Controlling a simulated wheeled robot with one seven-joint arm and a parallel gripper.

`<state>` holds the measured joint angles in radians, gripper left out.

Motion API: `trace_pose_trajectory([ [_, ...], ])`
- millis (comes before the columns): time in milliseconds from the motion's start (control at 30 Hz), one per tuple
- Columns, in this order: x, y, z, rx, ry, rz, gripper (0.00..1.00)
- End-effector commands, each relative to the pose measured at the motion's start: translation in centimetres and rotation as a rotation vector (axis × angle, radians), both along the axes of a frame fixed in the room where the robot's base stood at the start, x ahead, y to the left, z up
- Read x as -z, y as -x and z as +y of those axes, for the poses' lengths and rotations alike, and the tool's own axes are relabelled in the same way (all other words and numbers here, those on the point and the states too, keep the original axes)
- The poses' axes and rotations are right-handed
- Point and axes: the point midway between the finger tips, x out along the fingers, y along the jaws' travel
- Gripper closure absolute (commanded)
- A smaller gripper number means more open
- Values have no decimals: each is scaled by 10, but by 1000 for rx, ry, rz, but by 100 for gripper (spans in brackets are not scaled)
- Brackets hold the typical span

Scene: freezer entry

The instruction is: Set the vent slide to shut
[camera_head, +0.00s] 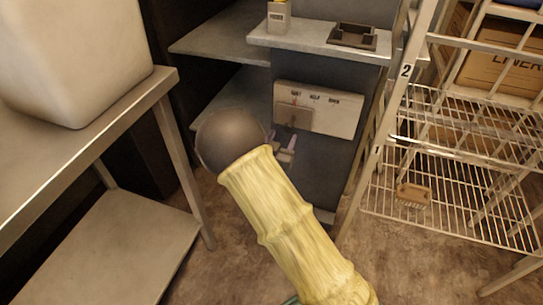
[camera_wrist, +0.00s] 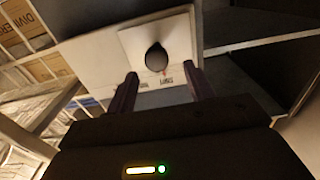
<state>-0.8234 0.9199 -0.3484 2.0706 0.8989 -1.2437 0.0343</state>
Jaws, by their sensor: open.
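The vent unit is a pale panel (camera_head: 335,108) on the front of a dark cabinet, with several small labels along its top that are too small to read surely. Its slide plate (camera_head: 292,114) sits at the panel's left end, below the leftmost label, with a small red mark at its edge. In the wrist view the slide plate (camera_wrist: 136,42) carries a dark rounded knob (camera_wrist: 156,58). My gripper (camera_head: 284,147) is open just in front of the panel's lower left. In the wrist view its fingers (camera_wrist: 160,88) stand apart, short of the knob, with nothing between them.
A grey shelf (camera_head: 300,42) above the panel holds a small yellow-topped box (camera_head: 278,16) and a dark tray (camera_head: 353,36). A wire rack (camera_head: 450,150) stands close on the right. A metal table (camera_head: 150,90) with a large white container (camera_head: 75,55) is at left.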

Motion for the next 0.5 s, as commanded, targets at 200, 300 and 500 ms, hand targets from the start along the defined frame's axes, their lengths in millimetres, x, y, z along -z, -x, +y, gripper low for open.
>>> trace_pose_trajectory([
  [200,-2,43,13,-4,1,2,47],
  [300,-2,62,18,-4,2,3,47],
  [500,-1,86,24,-2,1,1,47],
])
